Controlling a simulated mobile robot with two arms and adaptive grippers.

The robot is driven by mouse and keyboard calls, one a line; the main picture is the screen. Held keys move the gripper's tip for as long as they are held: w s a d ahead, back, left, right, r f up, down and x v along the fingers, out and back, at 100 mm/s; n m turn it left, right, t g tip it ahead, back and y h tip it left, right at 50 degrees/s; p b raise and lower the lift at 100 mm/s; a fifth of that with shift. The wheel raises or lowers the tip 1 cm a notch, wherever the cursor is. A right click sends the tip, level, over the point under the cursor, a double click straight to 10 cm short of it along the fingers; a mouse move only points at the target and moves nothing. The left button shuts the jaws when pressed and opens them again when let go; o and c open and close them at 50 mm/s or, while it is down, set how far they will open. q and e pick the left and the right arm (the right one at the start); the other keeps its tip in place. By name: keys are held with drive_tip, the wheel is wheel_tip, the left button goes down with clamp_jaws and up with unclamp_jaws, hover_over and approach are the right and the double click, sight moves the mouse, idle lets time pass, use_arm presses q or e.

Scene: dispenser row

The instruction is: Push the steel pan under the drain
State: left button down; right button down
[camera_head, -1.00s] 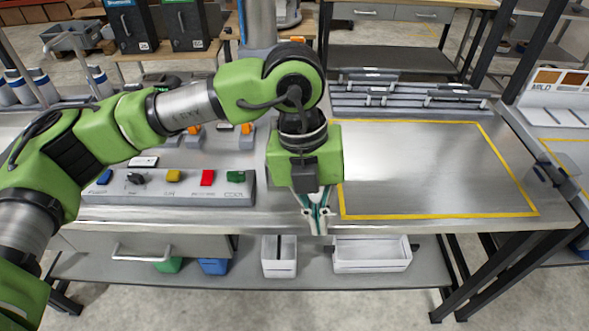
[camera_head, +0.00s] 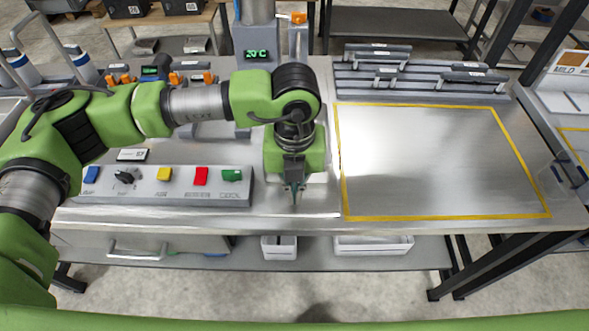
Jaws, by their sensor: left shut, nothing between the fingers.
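My left gripper (camera_head: 294,196) is shut and empty. It points down, low over the front part of the steel bench top, right of the button panel. A pale flat patch (camera_head: 317,178) shows just behind and right of it; I cannot tell whether this is part of the steel pan. Otherwise I cannot make out the pan, as my left arm covers much of that spot. A grey column unit with a green display (camera_head: 262,54) stands behind the arm. I cannot make out a drain there. My right gripper is not in view.
A button panel (camera_head: 150,190) with blue, yellow, red and green buttons lies on the left. A yellow-outlined bare area (camera_head: 430,165) is clear on the right. Grey racks (camera_head: 415,85) stand behind it. White bins (camera_head: 372,245) sit on the lower shelf.

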use_arm(q)
drive_tip(key=w, duration=0.1)
drive_tip(key=w+f+p, duration=0.1)
drive_tip(key=shift+w, duration=0.3)
drive_tip(key=shift+w+f+p, duration=0.1)
drive_tip(key=shift+w+p, duration=0.3)
drive_tip(key=shift+w, duration=0.3)
